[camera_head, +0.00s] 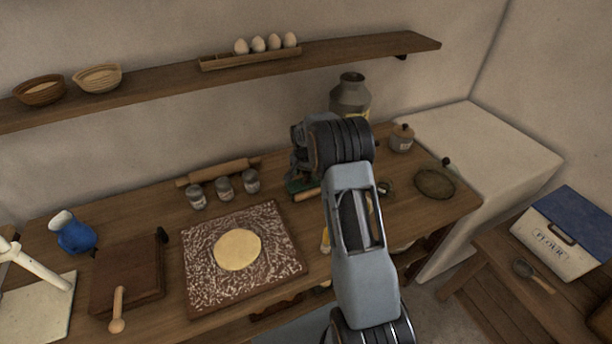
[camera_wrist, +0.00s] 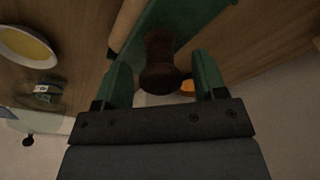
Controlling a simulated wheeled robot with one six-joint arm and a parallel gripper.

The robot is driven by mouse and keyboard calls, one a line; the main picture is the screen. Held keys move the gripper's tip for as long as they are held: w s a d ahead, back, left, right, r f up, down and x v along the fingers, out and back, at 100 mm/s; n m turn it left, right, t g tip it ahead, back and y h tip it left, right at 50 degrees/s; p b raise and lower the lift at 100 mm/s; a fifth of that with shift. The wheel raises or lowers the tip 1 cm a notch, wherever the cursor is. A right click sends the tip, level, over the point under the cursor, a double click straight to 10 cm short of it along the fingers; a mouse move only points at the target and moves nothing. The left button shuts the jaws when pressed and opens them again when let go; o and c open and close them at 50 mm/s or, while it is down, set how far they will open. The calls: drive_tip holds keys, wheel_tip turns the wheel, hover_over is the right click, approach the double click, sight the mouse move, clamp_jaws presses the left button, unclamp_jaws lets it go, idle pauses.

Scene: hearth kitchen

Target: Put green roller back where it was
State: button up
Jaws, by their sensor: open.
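A green piece (camera_head: 297,186) lies on the table beside my arm, with a pale wooden cylinder (camera_head: 307,194) at its front edge. In the wrist view a long green surface (camera_wrist: 190,18) runs across the top, next to a pale wooden cylinder (camera_wrist: 127,25). A dark brown knobbed handle (camera_wrist: 160,75) stands between my fingers. I cannot tell whether it belongs to the green roller. My gripper (camera_wrist: 160,62) is open, one green finger on each side of the handle, with gaps showing. My arm hides it in the head view.
A wooden rolling pin (camera_head: 218,171) lies behind several grey jars (camera_head: 224,188). A floured board (camera_head: 199,285) with flat dough (camera_head: 237,250) is at front. A milk can (camera_head: 350,97), lidded pot (camera_head: 401,138) and round dish (camera_head: 434,183) stand right. A shelf (camera_head: 170,77) hangs above.

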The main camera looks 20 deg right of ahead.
drive_tip(key=r, duration=0.3)
drive_tip(key=a+r, duration=0.1)
drive_tip(key=r, duration=0.2)
drive_tip(key=s+a+r+b, duration=0.1)
drive_tip(key=r, duration=0.2)
drive_tip(key=shift+r, duration=0.4)
drive_tip(key=s+a+r+n+t, duration=0.1)
drive_tip(key=s+a+r+n, duration=0.3)
drive_tip(key=s, duration=0.6)
drive_tip(key=s+a+r+n+t, duration=0.2)
drive_tip(key=s+a+r, duration=0.2)
drive_tip(key=s+r, duration=0.4)
drive_tip(key=s+a+f+n+y, duration=0.1)
drive_tip(key=s+a+f+n, duration=0.1)
drive_tip(key=s, duration=0.8)
drive_tip(key=shift+s+a+f+n, duration=0.2)
drive_tip(key=shift+f+n, duration=0.3)
drive_tip(key=shift+f, duration=0.25)
